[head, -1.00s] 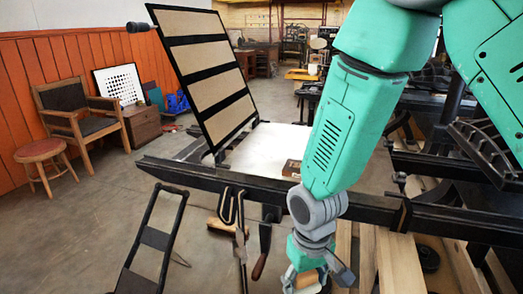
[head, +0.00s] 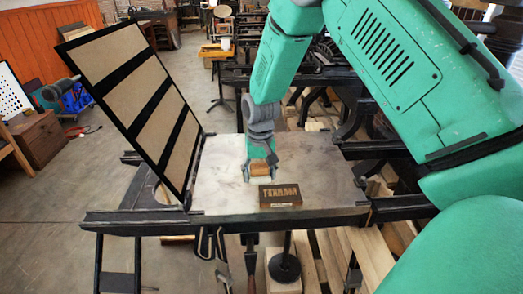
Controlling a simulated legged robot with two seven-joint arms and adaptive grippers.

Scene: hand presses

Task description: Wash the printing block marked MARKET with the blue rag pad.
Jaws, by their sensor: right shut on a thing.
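My right gripper (head: 261,174) points down over the bed, just behind and left of the block. It is shut on a small tan, wood-coloured piece (head: 260,169), which seems to be the rag pad's grip. Blue cloth under it cannot be made out, and whether it touches the bed is unclear. My left gripper is out of view.
The pale bed (head: 225,185) is clear left of the block. The press's hinged frame (head: 135,95) with tan panels stands tilted open at the left. A dark rail (head: 150,222) runs along the front. My right arm covers much of the right side.

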